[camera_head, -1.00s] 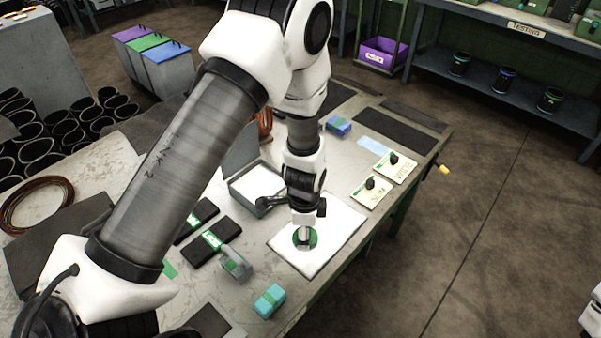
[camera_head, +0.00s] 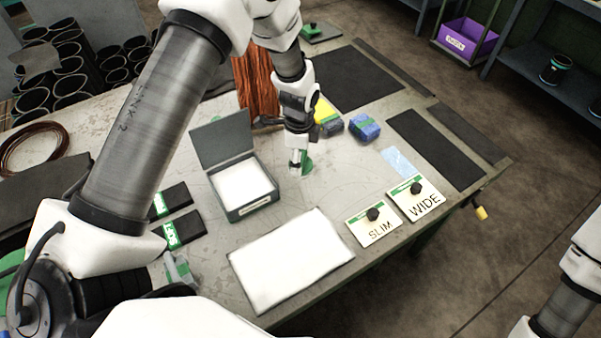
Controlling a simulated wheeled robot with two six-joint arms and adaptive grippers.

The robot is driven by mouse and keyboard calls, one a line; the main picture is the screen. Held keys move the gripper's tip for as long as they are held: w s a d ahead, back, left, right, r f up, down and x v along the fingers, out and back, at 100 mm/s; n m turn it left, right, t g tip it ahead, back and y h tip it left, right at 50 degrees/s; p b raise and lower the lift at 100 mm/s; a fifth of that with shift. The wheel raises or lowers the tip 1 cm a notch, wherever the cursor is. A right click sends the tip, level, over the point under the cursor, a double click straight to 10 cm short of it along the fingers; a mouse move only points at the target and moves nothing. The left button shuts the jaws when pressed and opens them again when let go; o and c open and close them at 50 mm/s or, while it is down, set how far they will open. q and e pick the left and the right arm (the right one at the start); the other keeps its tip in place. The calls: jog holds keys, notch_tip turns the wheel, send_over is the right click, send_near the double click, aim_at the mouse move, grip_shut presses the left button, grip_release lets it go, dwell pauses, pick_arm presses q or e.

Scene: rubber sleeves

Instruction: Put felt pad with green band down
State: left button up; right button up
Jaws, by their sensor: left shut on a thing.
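My left gripper (camera_head: 299,168) is shut on a small green piece (camera_head: 307,166), taken to be the felt pad with green band. The gripper hides most of it, so its full shape and the band cannot be made out. It is over the bare table, right of the open grey box (camera_head: 252,208) with a white inside and raised lid. Whether it touches the table is unclear. The white sheet (camera_head: 290,262) lies empty in front. Part of my right arm shows at the lower right; its gripper is out of view.
Blue (camera_head: 364,128) and yellow (camera_head: 326,112) blocks stand close behind my left gripper. SLIM (camera_head: 378,236) and WIDE (camera_head: 425,206) plates with dark knobs lie to the right. Black pads (camera_head: 183,230) lie left of the box. Dark mats (camera_head: 436,147) cover the table's right side.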

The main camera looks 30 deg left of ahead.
pick_arm(q)
jog(key=f, duration=0.2)
jog(key=f+p, duration=0.1)
jog(key=f, duration=0.3)
jog(key=shift+w+d+f, duration=0.1)
jog(key=shift+w+f, duration=0.1)
jog(key=shift+w, duration=0.2)
jog(key=shift+f, duration=0.3)
jog(key=shift+s+r, duration=0.1)
jog(key=shift+s, duration=0.05)
jog(key=o, duration=1.1)
jog(key=shift+f, duration=0.2)
